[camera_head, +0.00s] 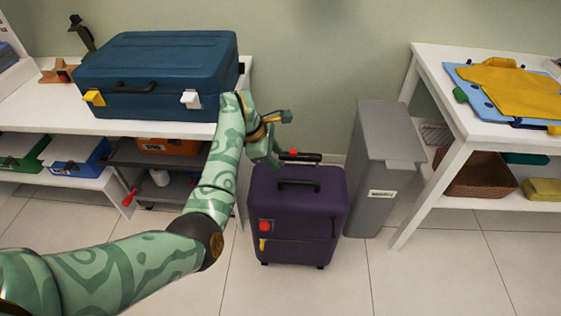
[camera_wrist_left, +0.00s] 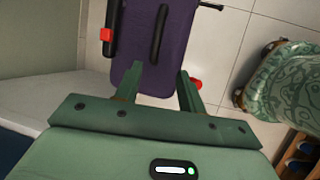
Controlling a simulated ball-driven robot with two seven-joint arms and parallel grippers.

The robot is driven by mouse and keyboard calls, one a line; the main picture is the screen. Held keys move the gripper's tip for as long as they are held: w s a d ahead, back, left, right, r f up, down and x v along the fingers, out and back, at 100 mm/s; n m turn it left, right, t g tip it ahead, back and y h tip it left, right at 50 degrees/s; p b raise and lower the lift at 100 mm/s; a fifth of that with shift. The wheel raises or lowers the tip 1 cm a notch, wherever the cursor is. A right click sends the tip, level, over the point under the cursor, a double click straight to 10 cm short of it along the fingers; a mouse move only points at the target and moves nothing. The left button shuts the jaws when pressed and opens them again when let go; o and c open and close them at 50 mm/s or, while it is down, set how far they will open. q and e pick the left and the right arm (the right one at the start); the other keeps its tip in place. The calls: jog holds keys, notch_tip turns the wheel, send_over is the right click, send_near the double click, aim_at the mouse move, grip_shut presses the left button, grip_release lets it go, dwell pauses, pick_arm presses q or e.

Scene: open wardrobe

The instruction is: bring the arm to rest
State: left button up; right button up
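My left arm reaches in from the left in the head view, its forearm raised beside the white table. My left gripper (camera_head: 284,117) is in the air above and behind the top of a purple suitcase (camera_head: 297,214). In the left wrist view its two fingers (camera_wrist_left: 160,80) stand apart with nothing held between them. The purple suitcase (camera_wrist_left: 165,50) lies beyond the fingers in that view. Whether the fingers touch it is not clear, but a gap seems to show. My right gripper is in neither view.
A blue toolbox (camera_head: 158,75) sits on the white table (camera_head: 40,110) at left, close to my forearm. A grey bin (camera_head: 378,165) stands right of the suitcase. The front floor is clear.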

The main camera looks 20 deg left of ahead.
pick_arm(q)
jog(key=shift+s+a+r, duration=0.2)
jog(key=shift+a+r, duration=0.05)
jog(key=shift+r, duration=0.35)
jog(key=shift+f, duration=0.1)
